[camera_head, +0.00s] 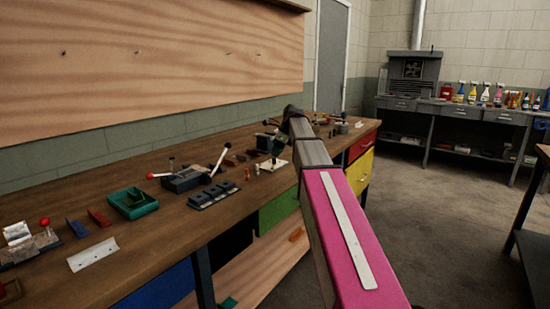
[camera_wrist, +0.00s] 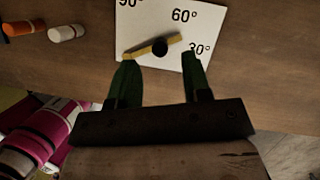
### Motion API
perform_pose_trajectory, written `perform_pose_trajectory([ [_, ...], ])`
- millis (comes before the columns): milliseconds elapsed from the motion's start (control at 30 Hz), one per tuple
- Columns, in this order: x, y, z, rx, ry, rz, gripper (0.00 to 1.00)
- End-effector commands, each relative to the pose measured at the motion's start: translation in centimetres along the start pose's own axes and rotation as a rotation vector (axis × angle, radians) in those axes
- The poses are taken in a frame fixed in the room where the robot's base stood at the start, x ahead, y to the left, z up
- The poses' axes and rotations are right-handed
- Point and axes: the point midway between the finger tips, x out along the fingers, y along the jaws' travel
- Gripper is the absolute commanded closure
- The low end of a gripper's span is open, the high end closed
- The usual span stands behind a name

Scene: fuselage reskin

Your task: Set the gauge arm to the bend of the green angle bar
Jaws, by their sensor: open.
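The gauge is a white plate (camera_wrist: 140,22) marked 90°, 60° and 30°, lying on the bench; it also shows in the head view (camera_head: 271,167). Its yellow gauge arm (camera_wrist: 138,52) turns about a black knob (camera_wrist: 160,48) and lies slightly tilted, its right end below the 60° mark. My gripper (camera_wrist: 160,60) is open and empty, with its dark green fingers apart over the plate's near edge. The left fingertip is close to the arm's left end; I cannot tell if they touch. I cannot clearly pick out the green angle bar; a small green tray (camera_head: 124,212) stands farther left.
On the bench are a dark device with levers (camera_head: 187,180), a black slotted block (camera_head: 214,195), a blue piece (camera_head: 76,228), a red piece (camera_head: 99,217) and a pale metal strip (camera_head: 93,254). Orange (camera_wrist: 22,28) and white (camera_wrist: 68,32) cylinders lie left of the gauge.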

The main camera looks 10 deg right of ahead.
Motion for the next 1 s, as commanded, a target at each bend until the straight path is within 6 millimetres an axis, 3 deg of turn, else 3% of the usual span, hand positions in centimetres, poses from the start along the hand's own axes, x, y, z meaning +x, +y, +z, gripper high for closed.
perform_pose_trajectory([
  [200, -4.2, 0.0, 0.1, -0.001, 0.000, -0.001, 0.56],
  [400, -6.4, 0.0, 0.0, 0.000, 0.000, 0.000, 0.56],
  [1000, -7.0, 0.0, 0.0, 0.000, 0.000, 0.001, 0.56],
])
